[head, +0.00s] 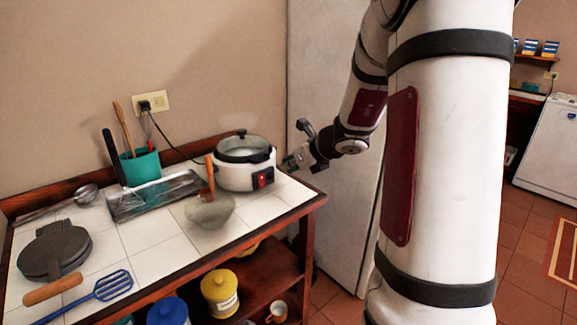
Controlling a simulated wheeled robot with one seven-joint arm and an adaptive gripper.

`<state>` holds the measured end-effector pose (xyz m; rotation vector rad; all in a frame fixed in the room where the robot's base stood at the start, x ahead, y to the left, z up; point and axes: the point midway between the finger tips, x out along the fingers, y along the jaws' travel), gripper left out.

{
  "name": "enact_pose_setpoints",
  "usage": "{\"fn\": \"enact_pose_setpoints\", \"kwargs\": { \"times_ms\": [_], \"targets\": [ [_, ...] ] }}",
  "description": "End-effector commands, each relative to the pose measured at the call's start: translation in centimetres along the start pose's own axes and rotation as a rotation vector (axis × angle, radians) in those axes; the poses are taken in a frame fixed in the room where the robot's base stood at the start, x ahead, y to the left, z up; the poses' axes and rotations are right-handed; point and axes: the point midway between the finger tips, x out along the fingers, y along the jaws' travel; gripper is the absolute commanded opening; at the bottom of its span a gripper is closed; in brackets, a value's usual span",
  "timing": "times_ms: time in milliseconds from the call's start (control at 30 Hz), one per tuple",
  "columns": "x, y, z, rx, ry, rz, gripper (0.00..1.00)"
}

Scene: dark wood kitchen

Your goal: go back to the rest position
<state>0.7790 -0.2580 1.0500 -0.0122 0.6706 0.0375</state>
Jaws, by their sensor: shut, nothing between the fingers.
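My gripper (291,161) is at the right end of the tiled counter, just right of the white rice cooker (246,178). Its fingers are small in this view and look shut, with nothing held. I cannot tell whether the fingertips touch the cooker or stand apart from it. My arm reaches in from the right, with the wrist bent toward the counter. The cooker has a glass lid on top and a red switch on its front.
On the counter (154,231) are a grey bowl (210,213), a metal tray (128,209), a teal utensil pot (142,168), a waffle iron (54,250) and a blue slotted turner (112,286). Yellow (220,294) and blue canisters stand below. A pale tall panel (335,215) is behind my arm.

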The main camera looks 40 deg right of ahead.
Motion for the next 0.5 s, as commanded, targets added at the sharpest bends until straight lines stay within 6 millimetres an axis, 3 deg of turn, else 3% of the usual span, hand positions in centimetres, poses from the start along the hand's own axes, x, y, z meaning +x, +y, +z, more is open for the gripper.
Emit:
{"fn": "enact_pose_setpoints", "kwargs": {
  "times_ms": [333,433,500],
  "targets": [
    [-0.1,0.4,0.2,-0.019,-0.001,0.007,0.0],
    [-0.9,2.7,1.3,-0.127,-0.003,0.044,0.0],
    [-2.0,5.6,2.3,-0.276,-0.004,0.094,0.0]
  ]
}}
